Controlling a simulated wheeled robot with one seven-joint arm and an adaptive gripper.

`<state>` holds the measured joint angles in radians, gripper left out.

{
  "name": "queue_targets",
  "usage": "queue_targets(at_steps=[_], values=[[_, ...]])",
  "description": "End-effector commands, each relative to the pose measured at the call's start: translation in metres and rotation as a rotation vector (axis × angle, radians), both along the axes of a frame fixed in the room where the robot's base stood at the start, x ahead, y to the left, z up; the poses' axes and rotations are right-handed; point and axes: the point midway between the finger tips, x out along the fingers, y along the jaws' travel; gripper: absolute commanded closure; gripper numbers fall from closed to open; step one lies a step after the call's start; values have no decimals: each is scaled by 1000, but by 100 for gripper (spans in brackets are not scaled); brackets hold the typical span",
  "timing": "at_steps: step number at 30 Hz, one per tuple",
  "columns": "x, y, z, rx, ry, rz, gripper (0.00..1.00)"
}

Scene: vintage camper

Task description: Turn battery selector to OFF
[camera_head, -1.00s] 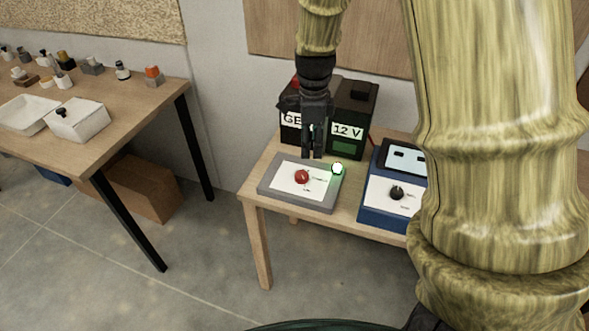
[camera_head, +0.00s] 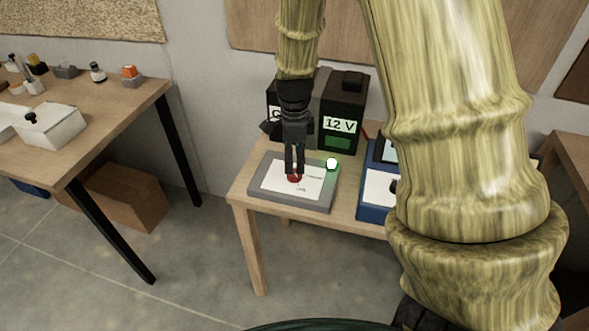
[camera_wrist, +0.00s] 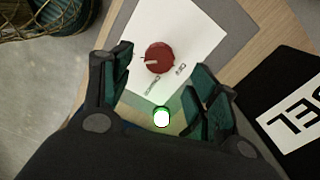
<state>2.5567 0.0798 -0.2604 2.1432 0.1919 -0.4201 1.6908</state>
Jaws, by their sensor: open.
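The battery selector is a red round knob (camera_head: 294,178) on a white plate (camera_head: 313,183) set on a grey panel (camera_head: 262,196) on the small wooden table. In the wrist view the red knob (camera_wrist: 159,57) shows a pale pointer mark toward the left, and printed labels stand beside it, one reading OFF. My gripper (camera_head: 294,172) points down over the knob and partly hides it in the head view. In the wrist view its two fingers (camera_wrist: 162,90) are spread apart, with the knob between and beyond their tips. I cannot tell whether they touch it. A glowing green-white light (camera_head: 331,164) sits at the panel's corner.
A black 12 V battery box (camera_head: 341,105) stands right behind the panel. A blue device (camera_head: 372,205) stands to the right, partly behind my arm. A longer table (camera_head: 105,110) with small items is at left, with floor between.

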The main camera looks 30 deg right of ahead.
Motion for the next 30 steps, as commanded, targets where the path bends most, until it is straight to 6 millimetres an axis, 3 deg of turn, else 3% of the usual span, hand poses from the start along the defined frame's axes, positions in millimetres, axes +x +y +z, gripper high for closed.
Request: queue_targets(at_steps=[6, 12, 25, 30], values=[[-1, -1, -30, 1, 2, -3, 40], [-1, -1, -47, 1, 2, -3, 40], [-1, -1, -52, 0, 0, -2, 40], [-1, -1, -52, 0, 0, -2, 71]])
